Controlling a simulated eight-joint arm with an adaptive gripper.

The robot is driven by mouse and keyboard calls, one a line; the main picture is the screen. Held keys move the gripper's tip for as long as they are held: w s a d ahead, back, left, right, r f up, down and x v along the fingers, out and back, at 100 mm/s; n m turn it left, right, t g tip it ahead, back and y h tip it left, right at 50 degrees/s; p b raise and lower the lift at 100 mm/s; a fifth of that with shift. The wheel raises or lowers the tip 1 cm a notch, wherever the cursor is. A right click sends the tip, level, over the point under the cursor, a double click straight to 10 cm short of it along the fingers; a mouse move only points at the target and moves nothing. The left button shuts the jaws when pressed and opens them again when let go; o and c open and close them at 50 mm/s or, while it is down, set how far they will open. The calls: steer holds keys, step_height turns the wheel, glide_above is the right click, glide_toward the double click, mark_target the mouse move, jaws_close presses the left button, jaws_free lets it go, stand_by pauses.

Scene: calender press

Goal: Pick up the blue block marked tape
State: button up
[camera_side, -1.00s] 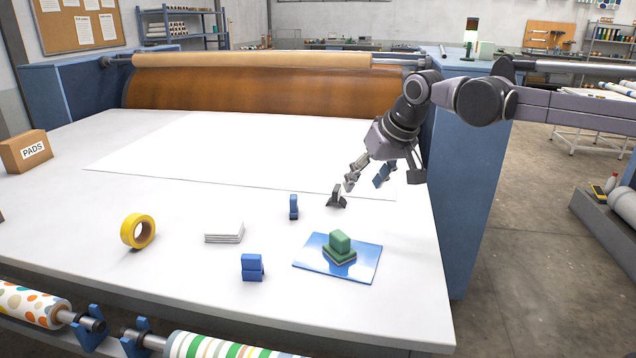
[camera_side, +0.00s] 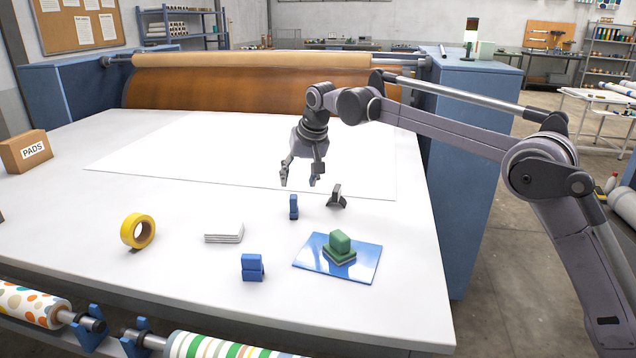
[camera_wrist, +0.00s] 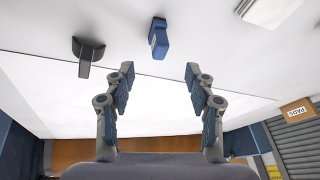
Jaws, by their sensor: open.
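Two blue pieces are on the white table, and I cannot read a tape mark on either. The small upright blue block (camera_side: 293,207) stands near the paper's front edge. It also shows in the wrist view (camera_wrist: 158,38), ahead of and between my fingertips. The other blue piece (camera_side: 252,267), which looks like two stacked parts, sits nearer the front. My gripper (camera_side: 299,183) is open and empty, pointing down over the white sheet, behind and above the upright block. It also shows in the wrist view (camera_wrist: 159,71), fingers spread, touching nothing.
A dark grey piece (camera_side: 337,197) stands close to the right of the upright block. A green block (camera_side: 340,243) sits on a shiny blue plate (camera_side: 309,263). A yellow tape roll (camera_side: 138,231), a white pad stack (camera_side: 224,233) and a PADS box (camera_side: 26,152) lie leftward.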

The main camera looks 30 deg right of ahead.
mark_target(295, 196)
steer(key=shift+x, duration=4.25)
steer(key=shift+s, duration=0.1)
jaws_close()
